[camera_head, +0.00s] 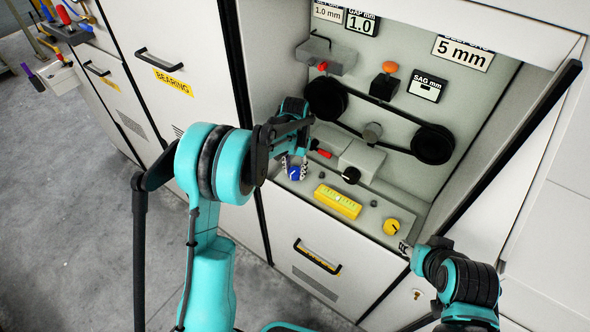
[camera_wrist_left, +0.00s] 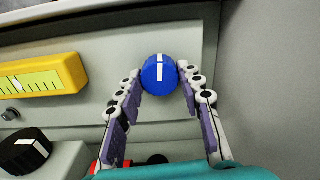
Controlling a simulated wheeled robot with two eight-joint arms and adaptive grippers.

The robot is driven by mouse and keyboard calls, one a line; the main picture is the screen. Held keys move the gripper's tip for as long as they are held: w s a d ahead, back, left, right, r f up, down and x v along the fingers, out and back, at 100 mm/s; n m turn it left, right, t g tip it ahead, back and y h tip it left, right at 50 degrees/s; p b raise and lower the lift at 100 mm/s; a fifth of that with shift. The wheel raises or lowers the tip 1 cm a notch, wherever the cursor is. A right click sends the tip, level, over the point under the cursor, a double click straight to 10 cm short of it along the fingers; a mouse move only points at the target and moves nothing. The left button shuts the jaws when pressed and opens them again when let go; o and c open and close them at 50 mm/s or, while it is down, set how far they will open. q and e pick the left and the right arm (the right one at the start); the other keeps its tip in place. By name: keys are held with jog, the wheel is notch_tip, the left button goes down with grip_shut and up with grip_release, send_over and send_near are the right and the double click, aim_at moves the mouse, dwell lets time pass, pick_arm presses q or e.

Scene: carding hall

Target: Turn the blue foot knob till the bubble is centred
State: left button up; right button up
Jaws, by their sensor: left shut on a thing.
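The blue foot knob (camera_head: 294,173) sits at the left of the machine's ledge. In the left wrist view the blue knob (camera_wrist_left: 159,73) has a white mark pointing nearly straight up and down. My left gripper (camera_head: 294,164) is shut on it, one fingertip at each side. The yellow spirit level (camera_head: 337,201) lies beside the knob. In the left wrist view the level (camera_wrist_left: 50,76) is cut by the frame; a pale spot, perhaps the bubble, shows near the left edge. My right gripper (camera_head: 404,247) is near the yellow knob (camera_head: 391,227), apart from it; its jaw opening is unclear.
A grey block with a black knob (camera_head: 351,175) stands behind the level. A belt with black pulleys (camera_head: 433,144) is on the back panel. A SAG display (camera_head: 427,87) hangs above. The recess wall (camera_head: 277,60) stands close left of my left gripper.

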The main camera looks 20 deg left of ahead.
aim_at(295, 171)
pick_arm(q)
jog(key=shift+m, duration=0.7)
jog(key=o, duration=1.2)
jog(key=shift+c, duration=0.2)
notch_tip(295, 171, up, 12)
jog(key=shift+f, duration=0.1)
